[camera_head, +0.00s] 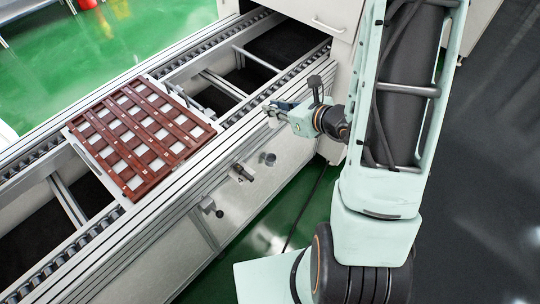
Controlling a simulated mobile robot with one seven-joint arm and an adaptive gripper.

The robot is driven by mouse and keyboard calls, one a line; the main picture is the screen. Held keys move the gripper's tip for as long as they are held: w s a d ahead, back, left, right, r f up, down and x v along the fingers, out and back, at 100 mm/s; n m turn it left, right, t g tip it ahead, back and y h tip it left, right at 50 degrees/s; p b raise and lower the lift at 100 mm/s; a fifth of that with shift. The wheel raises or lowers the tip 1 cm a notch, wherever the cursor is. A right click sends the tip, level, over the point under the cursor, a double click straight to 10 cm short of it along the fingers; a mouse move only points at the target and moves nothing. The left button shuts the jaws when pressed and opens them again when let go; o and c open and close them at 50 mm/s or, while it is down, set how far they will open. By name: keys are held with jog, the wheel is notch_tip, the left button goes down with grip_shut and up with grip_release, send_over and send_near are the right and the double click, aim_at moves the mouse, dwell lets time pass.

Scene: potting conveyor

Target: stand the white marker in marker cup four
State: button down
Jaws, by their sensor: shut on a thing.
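My gripper (273,108) is at the end of my pale green arm, above the near rail of the conveyor and to the right of the red-brown tray. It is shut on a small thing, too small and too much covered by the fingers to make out. I cannot pick out the white marker for certain. I cannot tell any numbered marker cup in this view.
A red-brown slatted tray (140,133) with pale square cells lies across the conveyor (65,195). Several small fittings (242,172) stick out of its near side panel. A white cabinet (325,22) stands at the back. Green floor (165,32) shows beyond.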

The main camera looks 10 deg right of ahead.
jog(key=s+a+f+n+g+y+b, duration=0.1)
jog(key=s+f+b, duration=0.1)
jog(key=s+f, duration=0.35)
jog(key=s+a+f+n+y+b, duration=0.1)
jog(key=s+f, duration=0.2)
jog(key=f, duration=0.6)
jog(key=w+f+b, duration=0.3)
jog(key=w+b, duration=0.1)
jog(key=b, duration=0.1)
jog(key=w+d+f+b, duration=0.1)
jog(key=w+f+b, duration=0.2)
jog(key=b, duration=0.3)
jog(key=w+d+f+b, duration=0.1)
jog(key=w+f+b, duration=0.2)
jog(key=w+b, duration=0.2)
jog(key=shift+w+b, duration=0.35)
jog(key=shift+b, duration=0.3)
jog(key=shift+w+f, duration=0.15)
jog(key=shift+f, duration=0.05)
jog(key=shift+w+d+f+b, duration=0.15)
jog(key=shift+f+b, duration=0.45)
jog(key=shift+f, duration=1.05)
